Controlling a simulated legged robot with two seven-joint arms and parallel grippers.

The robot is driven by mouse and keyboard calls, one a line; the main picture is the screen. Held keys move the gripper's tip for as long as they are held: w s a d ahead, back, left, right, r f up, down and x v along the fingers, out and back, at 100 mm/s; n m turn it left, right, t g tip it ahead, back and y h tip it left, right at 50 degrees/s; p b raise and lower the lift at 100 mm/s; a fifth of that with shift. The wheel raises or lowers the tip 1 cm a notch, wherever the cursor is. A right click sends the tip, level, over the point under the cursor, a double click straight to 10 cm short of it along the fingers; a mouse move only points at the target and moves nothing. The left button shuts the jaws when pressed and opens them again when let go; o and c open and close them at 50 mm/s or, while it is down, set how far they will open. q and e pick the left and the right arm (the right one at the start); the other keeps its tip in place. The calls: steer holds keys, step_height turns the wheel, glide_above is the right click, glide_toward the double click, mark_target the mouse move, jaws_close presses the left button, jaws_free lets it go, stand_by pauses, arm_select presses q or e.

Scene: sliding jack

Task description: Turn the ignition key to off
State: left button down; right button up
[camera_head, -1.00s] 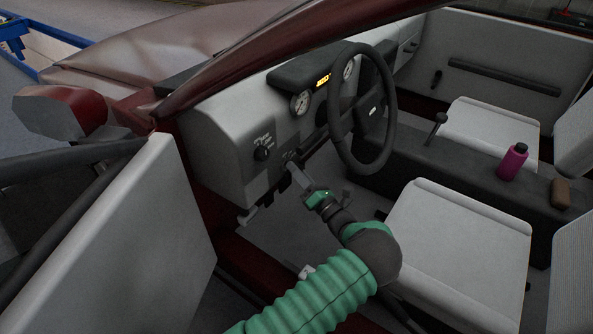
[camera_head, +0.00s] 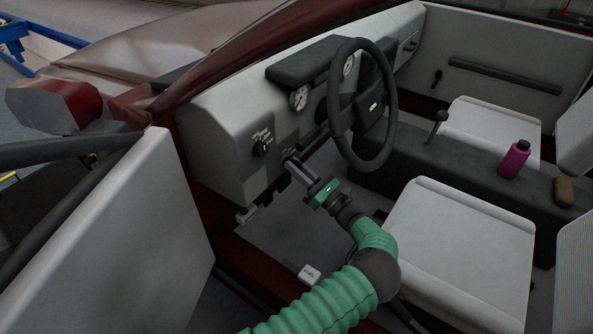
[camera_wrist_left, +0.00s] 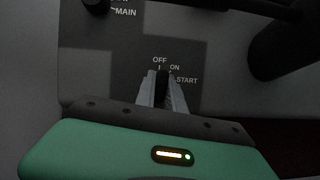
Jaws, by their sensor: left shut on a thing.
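The ignition key (camera_wrist_left: 162,80) is a small dark piece between the two grey fingertips of my left gripper (camera_wrist_left: 163,92) in the left wrist view. The gripper is shut on it. The key's visible end stands nearly upright under the OFF mark; ON and START are printed to its right. In the head view, my left gripper (camera_head: 292,164) reaches the dark ignition panel (camera_head: 285,142) below and left of the steering wheel (camera_head: 362,105). Its fingers hide the key there. My right gripper is not in view.
A black knob (camera_head: 260,150) labelled MAIN in the wrist view sits on the panel left of the key. The steering wheel is close on the right. The open door (camera_head: 110,225) stands at left. A magenta bottle (camera_head: 514,160) stands on the centre console.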

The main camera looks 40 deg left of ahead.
arm_select(q)
steer(key=shift+f+n+g+b, duration=0.25)
steer(key=shift+n+g, duration=0.35)
steer(key=shift+n, duration=0.4)
steer(key=shift+r+n, duration=0.1)
steer(key=shift+n, duration=0.2)
steer(key=c, duration=1.4)
jaws_free()
steer(key=shift+a, duration=0.15)
steer(key=shift+c, duration=0.2)
steer(key=p+v, duration=0.1)
steer(key=v, duration=1.1)
steer(key=shift+w, duration=0.1)
